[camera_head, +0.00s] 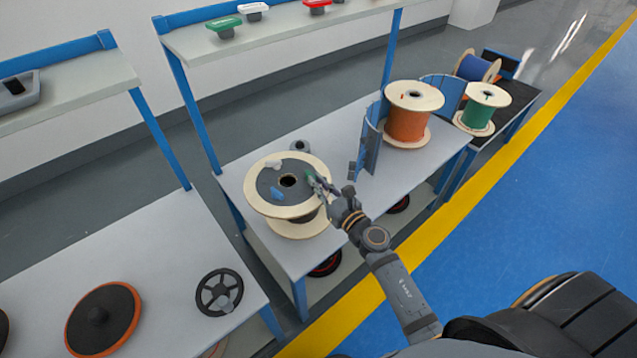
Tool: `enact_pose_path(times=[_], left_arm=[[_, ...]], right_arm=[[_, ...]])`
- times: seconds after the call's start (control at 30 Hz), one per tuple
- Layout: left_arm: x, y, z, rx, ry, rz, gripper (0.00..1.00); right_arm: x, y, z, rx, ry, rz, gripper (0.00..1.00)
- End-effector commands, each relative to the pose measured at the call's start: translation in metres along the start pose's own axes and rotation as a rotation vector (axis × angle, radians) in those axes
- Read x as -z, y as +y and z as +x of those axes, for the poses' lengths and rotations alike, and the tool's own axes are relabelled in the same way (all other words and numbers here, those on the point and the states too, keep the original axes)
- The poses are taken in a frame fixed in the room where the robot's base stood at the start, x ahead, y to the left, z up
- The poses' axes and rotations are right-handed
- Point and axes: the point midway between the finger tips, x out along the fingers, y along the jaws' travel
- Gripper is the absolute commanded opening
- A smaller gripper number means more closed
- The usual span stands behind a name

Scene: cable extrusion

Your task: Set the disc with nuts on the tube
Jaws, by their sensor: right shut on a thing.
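A dark grey disc (266,181) with a round centre hole lies on top of a pale wooden spool (258,205) on the middle table. On the disc I see a white nut-like piece (274,164), a blue one (278,193) and a green one (309,174). My right gripper (314,181) reaches in from the lower right and is shut at the disc's right side, at the green piece. The fingertips are small and partly hide it. I cannot clearly make out a tube; the centre hole looks dark. My left gripper is out of view.
A small grey ring (299,146) sits behind the spool. A curved blue-grey panel (368,148) stands to the right, then orange (406,124) and green (478,112) cable spools. A black wheel (219,292) and an orange-rimmed disc (104,318) lie on the left table.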

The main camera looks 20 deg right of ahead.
Motion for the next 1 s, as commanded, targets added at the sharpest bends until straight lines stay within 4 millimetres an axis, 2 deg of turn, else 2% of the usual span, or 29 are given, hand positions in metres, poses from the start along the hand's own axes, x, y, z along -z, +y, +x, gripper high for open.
enact_pose_path(times=[0.37,1.0], left_arm=[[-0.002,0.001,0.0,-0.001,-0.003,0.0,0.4],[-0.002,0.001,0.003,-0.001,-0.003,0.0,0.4]], right_arm=[[0.0,-0.001,0.0,0.0,0.001,-0.001,0.0],[0.001,-0.019,0.012,0.0,0.001,-0.002,0.0]])
